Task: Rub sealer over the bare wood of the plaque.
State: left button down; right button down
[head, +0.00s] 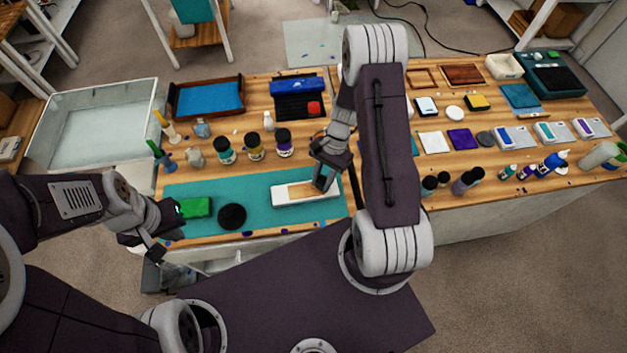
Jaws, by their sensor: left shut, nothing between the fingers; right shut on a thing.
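The plaque (284,197) lies on the teal mat (258,193). It is a long white piece with a bare tan wood strip (299,190) along its middle. My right gripper (324,172) is over the plaque's right end, shut on a small dark grey pad that is mostly hidden by the fingers. The pad seems to be at the wood surface; I cannot tell if it touches. My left gripper (162,246) is shut and empty, low at the mat's front left corner. I cannot tell which container holds the sealer.
A green block (196,207) and a round black disc (232,216) lie on the mat left of the plaque. Several jars, including a dark-capped one (284,142), stand behind the mat. My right arm hides part of the table centre. A clear tub (92,128) stands at left.

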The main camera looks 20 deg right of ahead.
jog(key=shift+s+d, duration=0.1)
jog(key=shift+d, duration=0.15)
jog(key=shift+f, duration=0.1)
jog(key=shift+a, duration=0.2)
